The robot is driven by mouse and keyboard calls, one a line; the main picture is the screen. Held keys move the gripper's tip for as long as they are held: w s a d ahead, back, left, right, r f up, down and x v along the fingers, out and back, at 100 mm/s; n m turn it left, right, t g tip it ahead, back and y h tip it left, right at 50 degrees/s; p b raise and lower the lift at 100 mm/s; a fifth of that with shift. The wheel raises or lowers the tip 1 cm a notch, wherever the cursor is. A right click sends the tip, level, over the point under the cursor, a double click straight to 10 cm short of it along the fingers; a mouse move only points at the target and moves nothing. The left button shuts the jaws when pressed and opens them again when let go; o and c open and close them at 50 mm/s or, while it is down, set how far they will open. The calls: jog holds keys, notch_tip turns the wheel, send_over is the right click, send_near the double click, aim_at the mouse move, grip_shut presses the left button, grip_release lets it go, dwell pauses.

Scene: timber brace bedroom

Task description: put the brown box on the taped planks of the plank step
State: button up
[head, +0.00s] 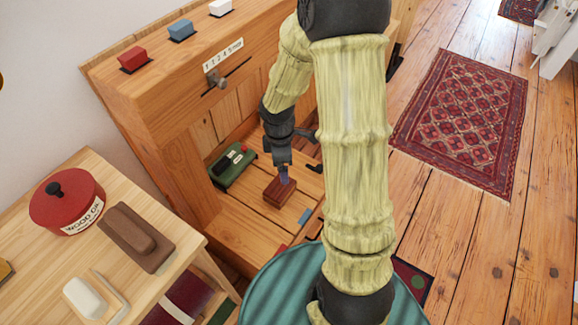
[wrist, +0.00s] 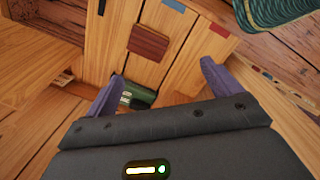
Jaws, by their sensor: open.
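The brown box (head: 279,192), a small reddish-brown block, lies on the plank step (head: 250,219). It also shows in the wrist view (wrist: 148,42), on the plank that ends in blue tape (wrist: 173,5). The neighbouring planks end in black tape (wrist: 101,7) and red tape (wrist: 218,27). My gripper (head: 285,178) is over the box in the head view, with a fingertip overlapping its far edge. In the wrist view my gripper (wrist: 158,78) has its purple fingers wide apart with nothing between them. The box lies beyond the fingertips, apart from them.
A green case (head: 232,166) stands at the planks' back end. A wooden cabinet (head: 150,85) with red, blue and white blocks rises behind. A side table (head: 30,245) at left holds a red pot (head: 66,200) and a brown wooden piece (head: 138,237). A teal round surface (head: 270,290) is in front.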

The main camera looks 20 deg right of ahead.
jog(key=s+a+r+m+t, duration=0.2)
jog(key=s+r+m, duration=0.8)
jog(key=m, duration=0.4)
jog(key=shift+m+y, duration=0.3)
jog(key=shift+y, duration=0.1)
jog(key=shift+r, duration=0.1)
